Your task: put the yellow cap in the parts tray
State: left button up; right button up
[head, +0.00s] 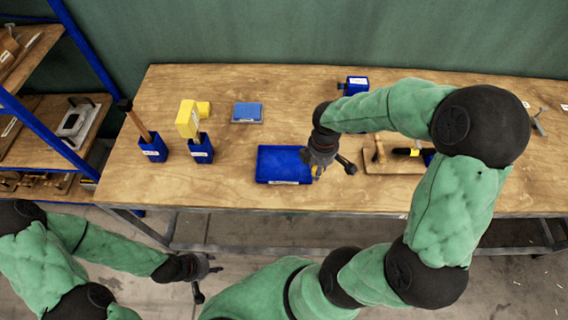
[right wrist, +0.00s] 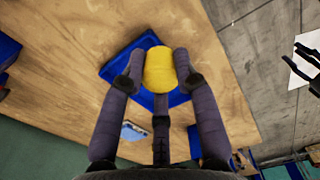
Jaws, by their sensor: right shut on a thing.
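The yellow cap (right wrist: 160,70) is held between the fingers of my right gripper (right wrist: 158,72), which is shut on it. In the head view, my right gripper (head: 328,165) is over the right part of the blue parts tray (head: 272,162), and only a sliver of the cap (head: 316,172) shows. In the right wrist view, the tray (right wrist: 117,66) lies behind the cap. The cap appears to be above the tray; the exact gap cannot be told. My left gripper (head: 203,276) is open and empty, in front of the table's near edge.
Left of the tray stand two blue holders, one with a wooden-handled tool (head: 138,124), one with a yellow block (head: 188,118). A blue-grey box (head: 247,112) lies behind the tray. A wooden board (head: 380,160) with tools is to the right. Shelves (head: 60,130) stand at far left.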

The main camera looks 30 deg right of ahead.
jog(key=shift+s+d+r+n, duration=0.1)
jog(key=shift+s+d+n, duration=0.15)
jog(key=shift+s+n, duration=0.3)
jog(key=w+a+f+b, duration=0.2)
jog(key=w+a+f, duration=0.2)
jog(key=w, duration=0.4)
send_over(284, 173)
jog(key=f, duration=0.5)
jog(key=shift+s+d+b, duration=0.2)
jog(key=shift+s+b, duration=0.2)
jog(key=shift+w+a+f+b, duration=0.1)
jog(key=shift+w+f+b, duration=0.1)
jog(key=shift+f, duration=0.45)
jog(key=shift+w+f+b, duration=0.1)
jog(key=shift+f+b, duration=0.05)
jog(key=shift+f, duration=0.55)
jog(key=shift+w+a+f+b, duration=0.1)
jog(key=shift+f+b, duration=0.1)
jog(key=shift+f, duration=0.45)
jog(key=shift+f, duration=0.1)
jog(key=o, duration=0.4)
jog(key=shift+f, duration=0.1)
jog(key=shift+o, duration=0.5)
